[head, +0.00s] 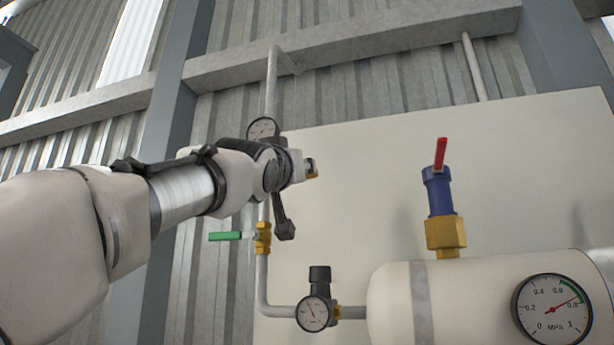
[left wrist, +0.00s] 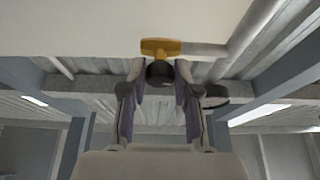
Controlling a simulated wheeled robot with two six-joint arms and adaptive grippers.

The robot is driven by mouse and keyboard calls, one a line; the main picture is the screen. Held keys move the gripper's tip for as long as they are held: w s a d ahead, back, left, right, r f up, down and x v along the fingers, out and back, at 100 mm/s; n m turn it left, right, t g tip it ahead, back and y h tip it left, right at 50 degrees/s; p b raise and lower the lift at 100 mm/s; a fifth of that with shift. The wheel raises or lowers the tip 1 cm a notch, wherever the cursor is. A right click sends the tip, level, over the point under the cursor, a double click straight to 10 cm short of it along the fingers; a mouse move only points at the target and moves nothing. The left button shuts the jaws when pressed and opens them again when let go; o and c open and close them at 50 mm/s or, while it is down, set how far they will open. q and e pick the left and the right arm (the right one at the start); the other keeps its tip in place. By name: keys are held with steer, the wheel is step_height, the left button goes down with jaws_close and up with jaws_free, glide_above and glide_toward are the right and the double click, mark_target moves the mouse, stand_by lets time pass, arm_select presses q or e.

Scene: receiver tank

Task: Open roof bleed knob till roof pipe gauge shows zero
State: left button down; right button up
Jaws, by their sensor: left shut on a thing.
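The roof pipe gauge (head: 263,130) is on the upright pipe behind my left arm. Its face is partly hidden by the arm, and its reading is too small to tell. The gauge also shows edge-on in the left wrist view (left wrist: 214,97). The dark round bleed knob (left wrist: 158,75) sits at the brass fitting (left wrist: 160,47). My left gripper (left wrist: 159,70) is shut on the knob, one finger on each side. In the head view the left gripper (head: 307,167) is mostly hidden by its own wrist; a bit of brass shows beyond it. My right gripper is in neither view.
A green-handled valve (head: 232,236) is below my left arm. A regulator with a small gauge (head: 313,313) is lower down. The cream tank (head: 395,297) carries a blue valve with a red lever (head: 440,155) and a large gauge (head: 552,308) reading about 0.8 MPa.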

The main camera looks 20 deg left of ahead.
arm_select(q)
steer(key=shift+s+d+r+n+g+y+p, duration=0.15)
steer(key=shift+n+g+y, duration=0.3)
steer(key=shift+n+y, duration=1.35)
steer(key=shift+w+d+n+g+y+p, duration=0.1)
steer(key=shift+n+g+y, duration=0.4)
steer(key=shift+n, duration=2.65)
steer(key=shift+s+d+r+n+g+y+p, duration=0.15)
steer(key=shift+n+g+y, duration=0.3)
steer(key=shift+n+y, duration=1.35)
steer(key=shift+w+a+f+n+h, duration=0.1)
steer(key=shift+w+n+h, duration=0.05)
steer(key=shift+n+h, duration=0.65)
steer(key=c, duration=0.8)
jaws_free()
steer(key=shift+c, duration=0.2)
steer(key=shift+f, duration=0.1)
